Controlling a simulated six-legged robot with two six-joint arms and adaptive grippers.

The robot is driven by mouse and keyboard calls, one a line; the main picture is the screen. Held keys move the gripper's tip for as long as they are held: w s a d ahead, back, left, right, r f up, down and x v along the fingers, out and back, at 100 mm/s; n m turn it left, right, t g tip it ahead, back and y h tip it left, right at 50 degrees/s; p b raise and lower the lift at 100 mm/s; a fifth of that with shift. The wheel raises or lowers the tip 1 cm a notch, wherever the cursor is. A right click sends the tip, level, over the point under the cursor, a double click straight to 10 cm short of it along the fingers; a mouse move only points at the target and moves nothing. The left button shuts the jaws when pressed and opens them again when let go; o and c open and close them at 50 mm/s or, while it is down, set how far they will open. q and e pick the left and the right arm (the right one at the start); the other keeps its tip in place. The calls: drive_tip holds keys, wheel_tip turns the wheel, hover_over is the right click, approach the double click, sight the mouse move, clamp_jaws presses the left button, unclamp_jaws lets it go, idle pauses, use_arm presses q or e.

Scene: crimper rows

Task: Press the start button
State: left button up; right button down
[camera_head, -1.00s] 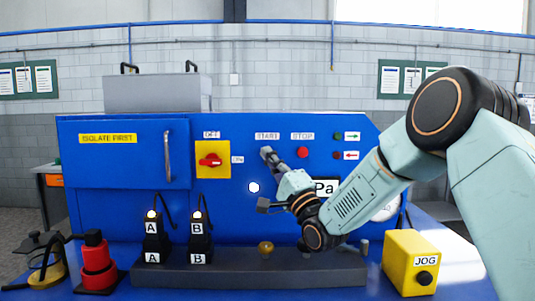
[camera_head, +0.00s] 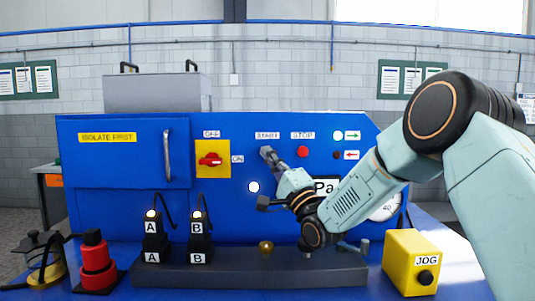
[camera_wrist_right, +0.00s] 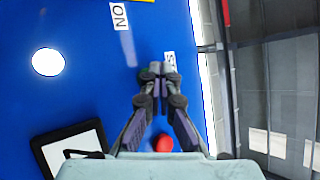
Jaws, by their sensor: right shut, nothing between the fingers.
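The blue control panel (camera_head: 100,160) carries a START label (camera_head: 267,135) and, to its right, a STOP label (camera_head: 303,135) above a red button (camera_head: 303,152). My right gripper (camera_head: 268,152) is shut and empty, its fingertips at the panel just under the START label. The start button is mostly hidden behind them. In the wrist view, a bit of green (camera_wrist_right: 147,73) shows beside the shut fingertips (camera_wrist_right: 160,70), and the red stop button (camera_wrist_right: 163,143) lies between the finger linkages. Whether the fingertips touch the button I cannot tell. My left gripper is out of view.
A red rotary switch (camera_head: 210,160) on a yellow plate is left of START. A lamp (camera_head: 337,135) by the green arrow is lit white, as is a round lamp (camera_head: 254,187) lower down. A yellow JOG box (camera_head: 410,262) stands front right.

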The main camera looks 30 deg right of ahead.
drive_tip(key=shift+w, duration=0.1)
idle(0.3)
drive_tip(key=shift+s+a, duration=0.2)
drive_tip(key=shift+s, duration=0.3)
drive_tip(key=shift+s+a, duration=0.15)
drive_tip(key=shift+s, duration=0.3)
drive_tip(key=shift+s+f, duration=0.1)
drive_tip(key=shift+s+a, duration=0.35)
drive_tip(key=shift+s, duration=0.35)
drive_tip(key=shift+s+a, duration=0.35)
drive_tip(key=shift+s, duration=0.35)
drive_tip(key=shift+s+a, duration=0.35)
drive_tip(key=shift+s, duration=0.35)
